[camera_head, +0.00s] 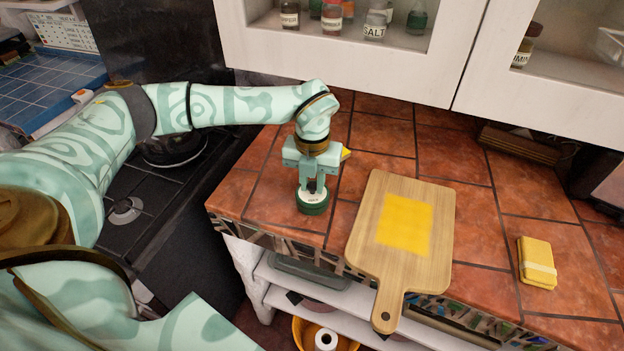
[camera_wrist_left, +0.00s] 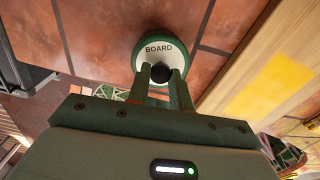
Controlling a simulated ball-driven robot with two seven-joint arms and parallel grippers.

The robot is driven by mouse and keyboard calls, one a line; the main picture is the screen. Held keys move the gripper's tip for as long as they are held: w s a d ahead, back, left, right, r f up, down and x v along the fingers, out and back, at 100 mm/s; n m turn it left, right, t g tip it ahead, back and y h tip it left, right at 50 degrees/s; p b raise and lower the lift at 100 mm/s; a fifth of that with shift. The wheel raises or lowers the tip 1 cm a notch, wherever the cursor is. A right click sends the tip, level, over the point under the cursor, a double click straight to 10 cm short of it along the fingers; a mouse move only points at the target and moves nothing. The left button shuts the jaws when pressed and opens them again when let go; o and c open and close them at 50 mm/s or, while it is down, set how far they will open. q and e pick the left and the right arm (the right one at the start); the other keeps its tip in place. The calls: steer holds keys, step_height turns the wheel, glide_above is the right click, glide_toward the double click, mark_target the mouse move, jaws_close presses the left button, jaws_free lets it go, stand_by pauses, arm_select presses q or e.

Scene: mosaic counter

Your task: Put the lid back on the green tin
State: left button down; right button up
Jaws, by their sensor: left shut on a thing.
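The green tin (camera_head: 312,209) stands upright on the tiled counter, left of the wooden board. My left gripper (camera_head: 312,188) points down from above and is shut on the lid's dark knob (camera_wrist_left: 160,73). The lid looks level and centred on the tin, but I cannot tell whether it is fully seated. The fingers hide part of the lid. My right gripper is not in view.
A wooden board (camera_head: 370,235) with a yellow square (camera_head: 404,224) lies right of the tin, its handle over the counter's front edge. A strapped yellow block (camera_head: 537,262) lies at the right. A stove (camera_head: 125,210) is at the left. Cabinets (camera_head: 460,60) overhang the counter's back.

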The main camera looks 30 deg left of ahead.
arm_select(q)
steer(key=shift+f+p, duration=0.1)
steer(key=shift+p, duration=0.7)
stand_by(1.6)
stand_by(0.4)
steer(key=c, duration=0.7)
jaws_free()
step_height(320, 180, up, 7)
steer(key=p, duration=0.6)
jaws_close()
